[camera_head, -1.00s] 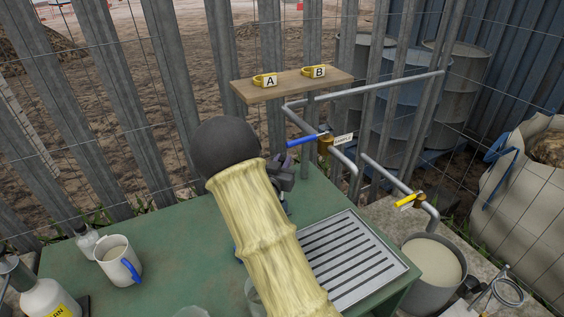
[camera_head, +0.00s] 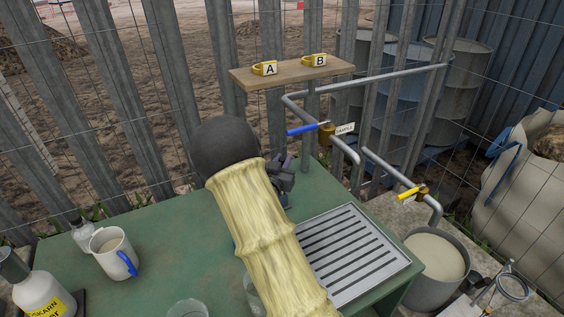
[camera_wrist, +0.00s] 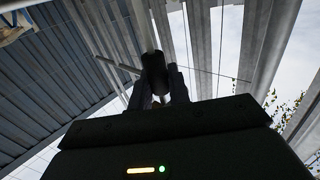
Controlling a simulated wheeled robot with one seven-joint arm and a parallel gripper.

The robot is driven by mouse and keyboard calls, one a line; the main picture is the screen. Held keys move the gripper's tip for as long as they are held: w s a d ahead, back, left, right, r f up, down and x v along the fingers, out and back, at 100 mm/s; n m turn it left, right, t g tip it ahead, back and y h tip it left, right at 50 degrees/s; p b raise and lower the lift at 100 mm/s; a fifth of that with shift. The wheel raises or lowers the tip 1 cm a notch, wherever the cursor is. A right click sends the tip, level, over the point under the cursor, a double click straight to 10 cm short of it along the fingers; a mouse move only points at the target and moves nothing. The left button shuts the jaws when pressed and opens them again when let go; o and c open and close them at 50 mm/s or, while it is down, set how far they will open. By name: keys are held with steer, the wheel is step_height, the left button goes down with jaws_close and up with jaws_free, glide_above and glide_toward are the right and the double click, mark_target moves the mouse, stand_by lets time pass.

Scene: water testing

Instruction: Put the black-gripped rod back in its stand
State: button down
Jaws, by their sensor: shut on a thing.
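My gripper (camera_head: 284,176) is over the green table near the drain grate, largely hidden by my yellow-sleeved arm in the head view. In the wrist view my gripper (camera_wrist: 160,88) is shut on the rod's black grip (camera_wrist: 155,68), which stands out between the dark fingers.
The green table (camera_head: 165,240) holds a white mug (camera_head: 110,255), bottles at left, a glass (camera_head: 187,308) and a metal drain grate (camera_head: 350,250). Above are pipes with a blue-handled tap (camera_head: 308,129) and a shelf (camera_head: 290,75). A grey bucket (camera_head: 435,285) stands right.

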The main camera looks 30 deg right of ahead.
steer(key=shift+f+b, duration=0.85)
steer(key=shift+f, duration=0.2)
steer(key=c, duration=1.3)
jaws_free()
steer(key=shift+o, duration=0.3)
steer(key=b+v, duration=0.2)
steer(key=v, duration=1.5)
steer(key=shift+s+a, duration=0.15)
steer(key=shift+a, duration=0.05)
steer(key=shift+r, duration=0.1)
